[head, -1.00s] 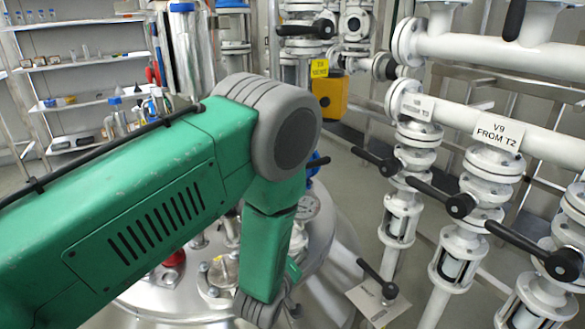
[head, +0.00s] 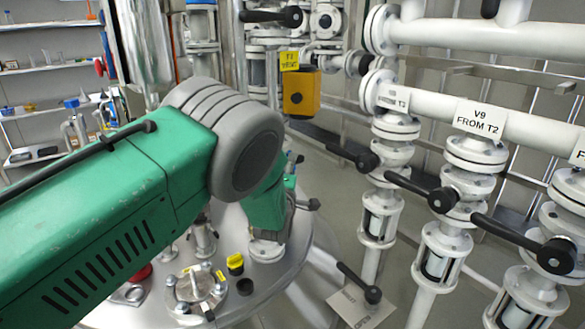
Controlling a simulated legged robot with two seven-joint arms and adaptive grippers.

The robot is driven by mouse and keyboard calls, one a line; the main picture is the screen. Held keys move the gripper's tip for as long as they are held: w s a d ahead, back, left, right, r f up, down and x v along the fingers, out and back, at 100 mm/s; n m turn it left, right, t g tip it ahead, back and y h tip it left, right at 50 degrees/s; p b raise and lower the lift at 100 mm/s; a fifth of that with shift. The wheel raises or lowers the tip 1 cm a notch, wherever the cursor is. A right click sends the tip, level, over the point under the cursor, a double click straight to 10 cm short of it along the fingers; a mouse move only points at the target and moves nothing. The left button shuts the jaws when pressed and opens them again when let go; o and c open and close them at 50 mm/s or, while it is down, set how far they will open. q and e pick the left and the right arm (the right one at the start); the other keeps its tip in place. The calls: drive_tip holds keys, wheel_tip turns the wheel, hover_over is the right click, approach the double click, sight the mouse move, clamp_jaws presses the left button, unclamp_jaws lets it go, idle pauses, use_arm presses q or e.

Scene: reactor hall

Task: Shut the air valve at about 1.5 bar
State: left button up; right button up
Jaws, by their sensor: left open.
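My left arm comes in from the left and covers much of the reactor lid (head: 240,300). My left gripper (head: 303,204) is mostly hidden behind my green wrist, near the lid's far right side. It is open; its fingertips are hard to make out. A small blue part with a dark tip (head: 291,162) shows just above the wrist, perhaps the air valve's handle. I cannot tell whether the gripper touches it. No pressure gauge face can be read; my arm covers that spot. My right gripper is not in view.
White pipes with black-handled valves, one labelled V9 FROM T2 (head: 479,120), stand at the right. A yellow box (head: 301,93) hangs behind the lid. A yellow-capped fitting (head: 235,263) and a clamped port (head: 196,290) stand on the lid. Shelves (head: 45,70) are at the left.

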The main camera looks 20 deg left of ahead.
use_arm(q)
drive_tip(key=shift+w+r, duration=0.2)
drive_tip(key=shift+w, duration=1.15)
clamp_jaws()
drive_tip(key=shift+b, duration=0.35)
